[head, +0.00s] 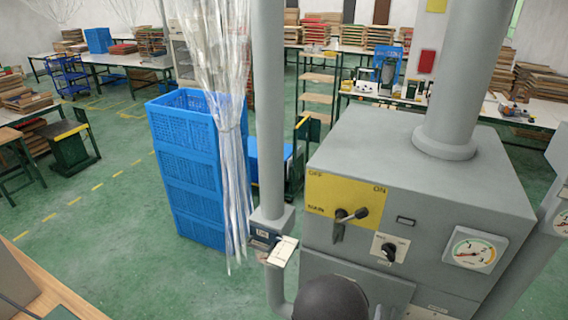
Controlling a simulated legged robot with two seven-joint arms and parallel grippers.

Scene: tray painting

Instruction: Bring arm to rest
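A dark rounded part (330,298) rises at the bottom edge, in front of the grey machine. It appears to be part of my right arm or gripper; no fingertips can be made out, so its opening cannot be told. Nothing held shows there. My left gripper is not in view. No tray being painted can be made out close by.
A grey machine (440,185) with a yellow switch panel and gauge (475,250) fills the right. A vertical pole (270,110), a clear plastic curtain (228,150) and stacked blue crates (185,170) stand left of it. A wooden surface (50,285) is at lower left. Green floor (110,220) is open between.

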